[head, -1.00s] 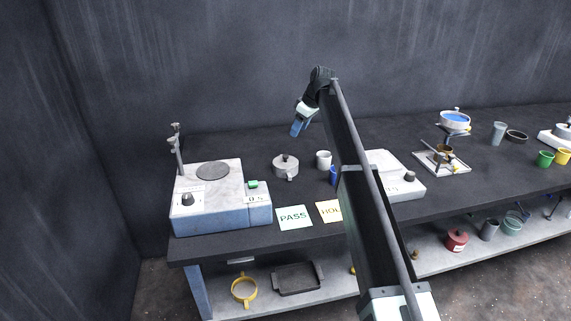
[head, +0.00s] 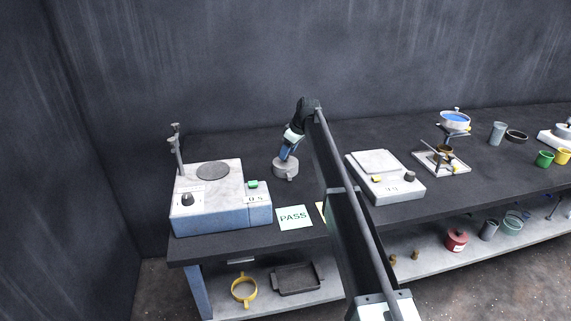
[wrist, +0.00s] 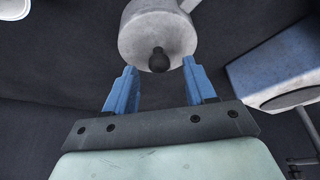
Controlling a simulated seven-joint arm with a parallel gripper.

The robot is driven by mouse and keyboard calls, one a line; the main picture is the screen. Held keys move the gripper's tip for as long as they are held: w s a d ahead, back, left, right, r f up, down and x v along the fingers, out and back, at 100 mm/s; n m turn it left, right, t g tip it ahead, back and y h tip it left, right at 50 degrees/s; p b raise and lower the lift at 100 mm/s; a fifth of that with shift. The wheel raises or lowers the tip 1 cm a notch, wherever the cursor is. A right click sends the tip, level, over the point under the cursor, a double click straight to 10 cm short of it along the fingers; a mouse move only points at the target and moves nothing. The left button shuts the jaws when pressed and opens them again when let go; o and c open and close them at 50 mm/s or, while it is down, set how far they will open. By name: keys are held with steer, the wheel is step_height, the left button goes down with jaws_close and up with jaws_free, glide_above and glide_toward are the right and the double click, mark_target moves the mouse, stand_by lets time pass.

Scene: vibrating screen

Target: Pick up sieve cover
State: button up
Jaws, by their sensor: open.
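The sieve cover (head: 279,161) is a grey round lid with a dark knob. It appears to sit on a small grey round sieve or pan (head: 286,172) on the black bench, right of the box-shaped machine. In the wrist view the cover (wrist: 138,38) is just beyond the fingertips, its dark knob (wrist: 158,60) between the lines of the two blue fingers. My gripper (head: 287,154) is open and empty above the cover, pointing down and slightly left; it also shows in the wrist view (wrist: 159,67). The gripper partly hides the cover's top in the head view.
A grey-blue machine with a round plate (head: 213,170) and upright post stands close on the left. A PASS card (head: 293,216) lies in front. A flat scale (head: 400,190) is on the right, beyond my arm. Bare bench lies behind the cover.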

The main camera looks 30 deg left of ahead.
steer(key=shift+x, duration=0.85)
steer(key=shift+c, duration=0.4)
jaws_close()
